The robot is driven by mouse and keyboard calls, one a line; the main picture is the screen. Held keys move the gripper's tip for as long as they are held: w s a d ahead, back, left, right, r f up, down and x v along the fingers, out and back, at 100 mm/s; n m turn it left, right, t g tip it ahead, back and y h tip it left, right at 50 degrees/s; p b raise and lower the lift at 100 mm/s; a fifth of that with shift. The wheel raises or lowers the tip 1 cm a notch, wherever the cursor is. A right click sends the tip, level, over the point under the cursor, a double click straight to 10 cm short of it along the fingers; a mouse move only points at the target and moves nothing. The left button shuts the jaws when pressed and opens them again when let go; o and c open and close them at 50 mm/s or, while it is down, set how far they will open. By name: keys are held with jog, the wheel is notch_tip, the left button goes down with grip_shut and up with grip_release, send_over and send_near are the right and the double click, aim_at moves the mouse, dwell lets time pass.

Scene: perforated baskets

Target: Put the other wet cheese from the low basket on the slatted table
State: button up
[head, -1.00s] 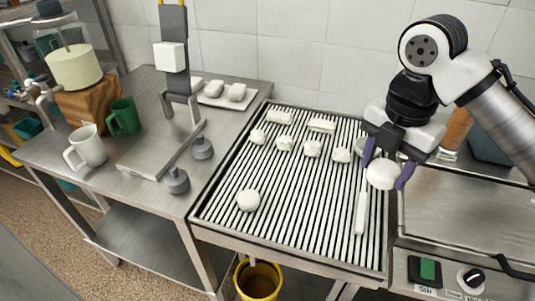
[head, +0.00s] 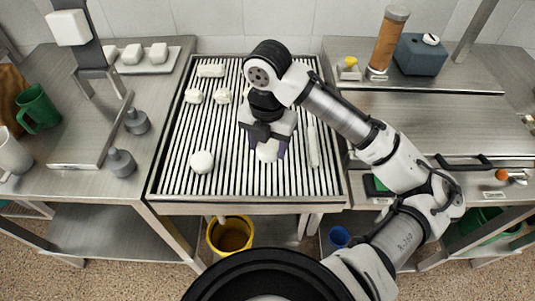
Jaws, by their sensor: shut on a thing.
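The slatted table (head: 222,181) stands in the middle of the head view. My gripper (head: 267,153) is over its centre, pointing down, with its purple fingers shut on a round white wet cheese (head: 267,152). I cannot tell whether the held cheese touches the slats. Another round white cheese (head: 202,162) rests on the slats at the front left. Smaller white pieces (head: 194,96) and an oblong white one (head: 210,70) lie towards the back. My arm hides part of the back of the table. I cannot make out the low basket.
A long white-handled tool (head: 313,143) lies on the slats right of my gripper. A yellow bucket (head: 231,236) stands below the front edge. A steel counter with a scale (head: 100,133) is at left. Bare slats show between the front-left cheese and my gripper.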

aim_at(268, 157)
jog(key=shift+f, duration=2.2)
jog(key=shift+f, duration=0.1)
jog(key=shift+f, duration=0.15)
jog(key=o, duration=1)
notch_tip(268, 157, up, 12)
jog(key=shift+r+b, duration=0.25)
jog(key=shift+b, duration=0.2)
